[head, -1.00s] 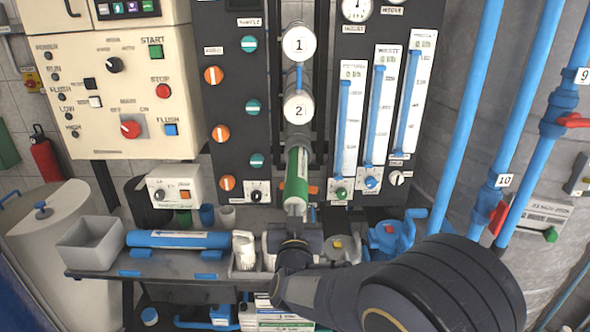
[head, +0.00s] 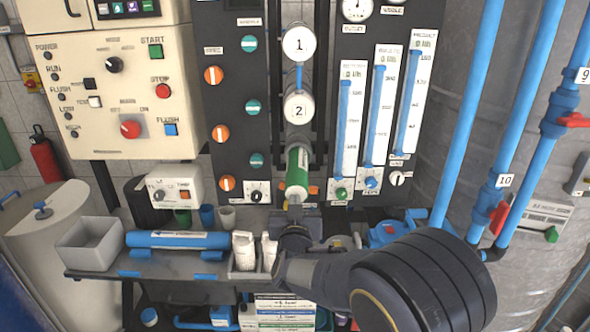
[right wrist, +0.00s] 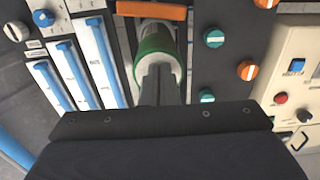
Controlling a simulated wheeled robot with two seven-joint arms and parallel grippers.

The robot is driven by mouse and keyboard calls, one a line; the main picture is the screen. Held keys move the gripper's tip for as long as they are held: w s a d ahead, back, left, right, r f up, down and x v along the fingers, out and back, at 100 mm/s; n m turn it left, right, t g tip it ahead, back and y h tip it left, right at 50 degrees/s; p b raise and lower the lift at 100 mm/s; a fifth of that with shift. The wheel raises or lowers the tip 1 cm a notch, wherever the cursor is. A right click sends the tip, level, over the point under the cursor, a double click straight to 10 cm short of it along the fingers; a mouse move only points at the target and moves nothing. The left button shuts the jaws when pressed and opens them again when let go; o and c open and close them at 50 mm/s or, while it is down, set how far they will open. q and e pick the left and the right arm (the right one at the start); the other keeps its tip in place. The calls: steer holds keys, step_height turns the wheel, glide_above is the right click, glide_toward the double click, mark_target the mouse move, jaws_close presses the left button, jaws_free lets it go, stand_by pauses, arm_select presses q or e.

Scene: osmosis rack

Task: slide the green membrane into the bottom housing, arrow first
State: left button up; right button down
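The green membrane (head: 301,172) is a green tube with a white stripe and pale end. It points up and away, in line with the bottom housing (head: 297,138), a grey tube below the caps marked 1 and 2. Its far end meets the housing mouth; how deep it sits is hard to tell. My right gripper (head: 295,211) is shut on the near end. In the right wrist view, the closed fingers (right wrist: 160,85) meet at the middle of the membrane's end (right wrist: 154,52). No arrow on the green membrane is readable. My left gripper is not in view.
A blue membrane (head: 178,240) with an arrow label lies on the bench, beside a grey bin (head: 90,245) and white bottles (head: 244,252). Flow meters (head: 377,120) stand right of the housings, a valve panel (head: 232,120) left. An orange handle (right wrist: 152,11) shows near the membrane.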

mark_target(295, 191)
steer(key=shift+w+a, duration=0.1)
steer(key=shift+w, duration=1.8)
steer(key=shift+w+p, duration=0.35)
steer(key=shift+w, duration=2)
steer(key=shift+w+p, duration=0.75)
steer(key=shift+w, duration=1.85)
steer(key=shift+s+f, duration=0.1)
steer(key=shift+s, duration=0.35)
steer(key=s+b, duration=0.1)
steer(key=s, duration=0.2)
steer(key=shift+s+b, duration=0.2)
steer(key=shift+b, duration=0.15)
steer(key=shift+s+b, duration=0.4)
steer(key=shift+s, duration=1.5)
